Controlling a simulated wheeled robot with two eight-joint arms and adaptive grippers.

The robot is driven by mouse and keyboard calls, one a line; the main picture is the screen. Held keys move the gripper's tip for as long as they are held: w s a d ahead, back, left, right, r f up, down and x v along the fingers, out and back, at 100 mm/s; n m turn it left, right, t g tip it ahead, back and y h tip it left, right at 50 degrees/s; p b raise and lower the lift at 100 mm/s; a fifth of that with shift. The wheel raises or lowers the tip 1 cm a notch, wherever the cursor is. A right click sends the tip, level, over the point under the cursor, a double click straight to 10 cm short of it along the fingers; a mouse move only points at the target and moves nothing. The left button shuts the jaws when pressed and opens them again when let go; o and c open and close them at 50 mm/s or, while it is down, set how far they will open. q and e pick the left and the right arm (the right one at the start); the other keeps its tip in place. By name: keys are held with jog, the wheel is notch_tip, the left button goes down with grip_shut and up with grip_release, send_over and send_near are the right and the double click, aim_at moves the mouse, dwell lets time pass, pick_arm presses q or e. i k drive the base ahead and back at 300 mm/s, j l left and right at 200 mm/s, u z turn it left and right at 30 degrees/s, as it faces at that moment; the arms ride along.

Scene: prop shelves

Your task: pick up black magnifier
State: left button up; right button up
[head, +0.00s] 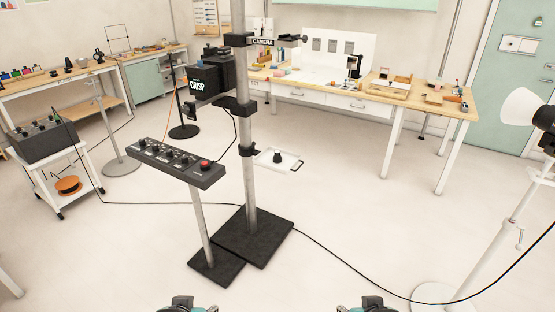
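I cannot single out a black magnifier for certain. A small black object (278,157) sits on a white tray (262,154) fixed to the grey column; it is too small to identify. More small dark items (98,56) stand on the wooden table at the far left, also too small to name. A dark upright device (354,64) stands on the back workbench. My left gripper (182,304) and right gripper (371,304) show only partly at the bottom edge, far from all of these. Their fingers cannot be made out.
A camera stand (250,190) on black base plates (252,236) rises mid-floor, with a control panel (178,163) beside it. A cable crosses the floor to the right. A lamp stand (485,250) is at right. A white cart (65,170) is at left. The floor nearest me is clear.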

aim_at(276, 158)
jog(key=i+l, duration=0.25)
jog(key=i, duration=0.4)
jog(key=i+l+z, duration=0.15)
jog(key=i, duration=0.55)
jog(key=i+l, duration=0.25)
jog(key=i, duration=0.45)
jog(key=i+l+z, duration=0.1)
jog(key=i, duration=0.55)
